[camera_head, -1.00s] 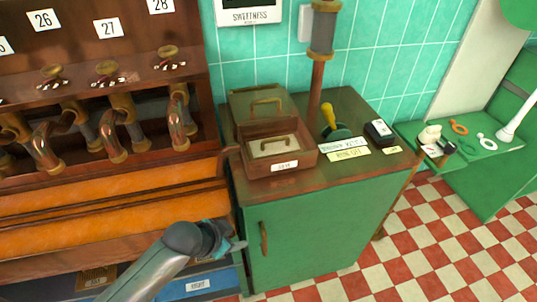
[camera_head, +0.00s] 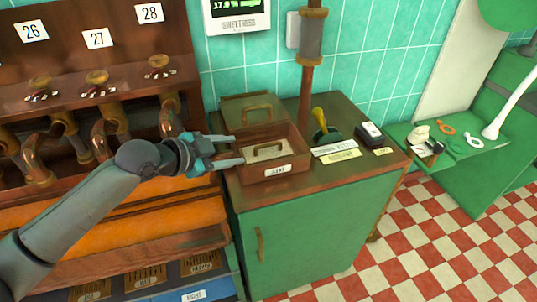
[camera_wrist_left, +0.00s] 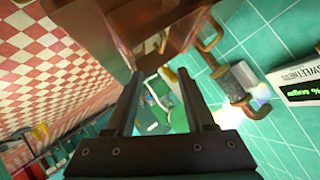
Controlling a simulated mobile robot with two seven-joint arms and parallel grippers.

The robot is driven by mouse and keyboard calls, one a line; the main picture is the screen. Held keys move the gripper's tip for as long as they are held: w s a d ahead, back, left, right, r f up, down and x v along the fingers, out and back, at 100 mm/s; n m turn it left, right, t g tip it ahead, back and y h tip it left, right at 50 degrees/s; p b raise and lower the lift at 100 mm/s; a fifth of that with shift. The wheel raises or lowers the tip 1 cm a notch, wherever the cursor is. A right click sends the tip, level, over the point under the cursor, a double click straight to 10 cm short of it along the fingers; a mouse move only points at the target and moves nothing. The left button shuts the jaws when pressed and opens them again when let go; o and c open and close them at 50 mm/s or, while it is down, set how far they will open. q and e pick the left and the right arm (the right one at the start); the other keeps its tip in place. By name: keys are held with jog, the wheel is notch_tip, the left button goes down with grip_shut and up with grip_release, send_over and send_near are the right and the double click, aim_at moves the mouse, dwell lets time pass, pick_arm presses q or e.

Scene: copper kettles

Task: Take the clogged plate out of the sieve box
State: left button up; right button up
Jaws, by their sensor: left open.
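The sieve box (camera_head: 290,177) is a brown open-topped box with a white label on its front, standing on the green cabinet. The clogged plate (camera_head: 272,155) lies inside it, pale, with a dark arched handle (camera_head: 262,145) on top. My left gripper (camera_head: 239,150) is open, with its fingers pointing right at the box's left side and nothing between them. I cannot tell whether a fingertip touches the box wall. In the left wrist view the open fingers (camera_wrist_left: 158,85) reach toward a blurred brown shape at the top, which I cannot identify for sure. My right gripper is out of view.
A second box or lid with a handle (camera_head: 250,112) stands behind the sieve box. A brown post (camera_head: 306,90) rises behind. A yellow-handled tool (camera_head: 321,122), label strips (camera_head: 338,150) and a dark device (camera_head: 369,135) lie to the right. Copper pipes (camera_head: 110,130) line the left.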

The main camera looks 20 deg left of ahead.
pick_arm(q)
jog(key=b, duration=0.2)
send_near(266, 145)
jog(key=x, duration=0.4)
jog(key=shift+s+d+f, duration=0.1)
jog(key=shift+s+d, duration=0.05)
jog(key=shift+d, duration=0.25)
jog(key=shift+w+a+b+x, duration=0.1)
jog(key=shift+a+b+x, duration=0.1)
jog(key=shift+x, duration=0.55)
jog(key=shift+w+a+b+x, duration=0.1)
jog(key=shift+b+x, duration=0.15)
jog(key=shift+x, duration=0.5)
jog(key=shift+a+b+x, duration=0.1)
jog(key=shift+b+x, duration=0.1)
jog(key=shift+x, duration=0.55)
jog(key=shift+w+d+f, duration=0.1)
jog(key=shift+w+f, duration=0.1)
jog(key=shift+w, duration=0.1)
grip_shut()
jog(key=shift+r, duration=0.1)
